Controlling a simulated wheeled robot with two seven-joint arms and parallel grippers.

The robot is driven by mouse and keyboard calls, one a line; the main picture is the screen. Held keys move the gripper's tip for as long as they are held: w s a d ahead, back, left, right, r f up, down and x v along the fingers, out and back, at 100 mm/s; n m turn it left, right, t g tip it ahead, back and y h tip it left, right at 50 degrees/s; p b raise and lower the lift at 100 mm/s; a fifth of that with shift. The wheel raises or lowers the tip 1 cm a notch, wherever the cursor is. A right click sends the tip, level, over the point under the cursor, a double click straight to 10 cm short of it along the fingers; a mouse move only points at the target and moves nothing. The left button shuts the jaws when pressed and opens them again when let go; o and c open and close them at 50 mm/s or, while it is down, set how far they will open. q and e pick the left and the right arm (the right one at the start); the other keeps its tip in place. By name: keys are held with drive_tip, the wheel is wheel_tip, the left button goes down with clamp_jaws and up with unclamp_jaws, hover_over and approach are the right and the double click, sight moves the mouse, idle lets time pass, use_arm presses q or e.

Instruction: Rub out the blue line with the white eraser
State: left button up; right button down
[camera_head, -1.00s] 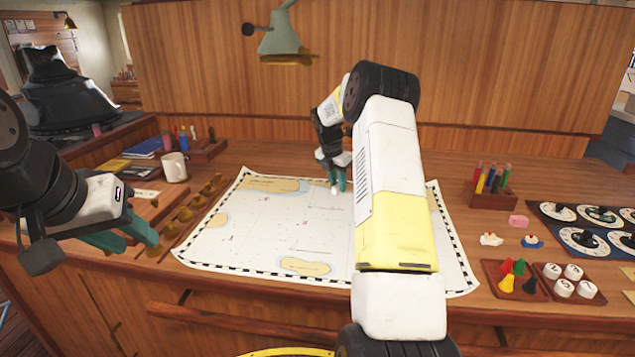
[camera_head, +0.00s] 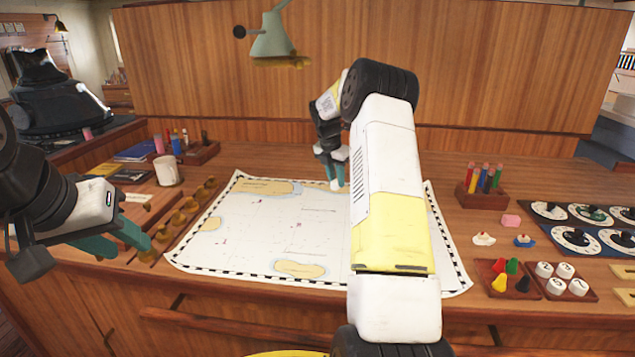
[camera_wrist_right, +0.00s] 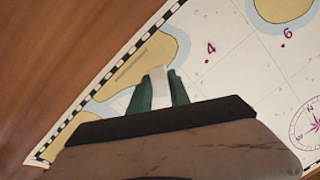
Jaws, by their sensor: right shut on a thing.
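My right gripper (camera_head: 337,184) is over the far part of the chart (camera_head: 240,240), close to its surface. It is shut on the white eraser (camera_wrist_right: 159,87), which shows between the green fingers in the right wrist view; in the head view only a small white bit (camera_head: 334,186) of it shows. I cannot tell whether the eraser touches the paper. I cannot make out a blue line in either view; my right arm hides part of the chart. My left gripper (camera_head: 122,242) is open and empty above the left front of the desk.
A white mug (camera_head: 167,170) and a wooden strip of brass knobs (camera_head: 190,213) stand left of the chart. On the right are a pen holder (camera_head: 484,197), a pink block (camera_head: 510,220), trays of game pieces (camera_head: 507,278) and dials (camera_head: 575,238). A lamp (camera_head: 271,40) hangs at the back.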

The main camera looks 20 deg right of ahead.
drive_tip(key=shift+r, duration=1.75)
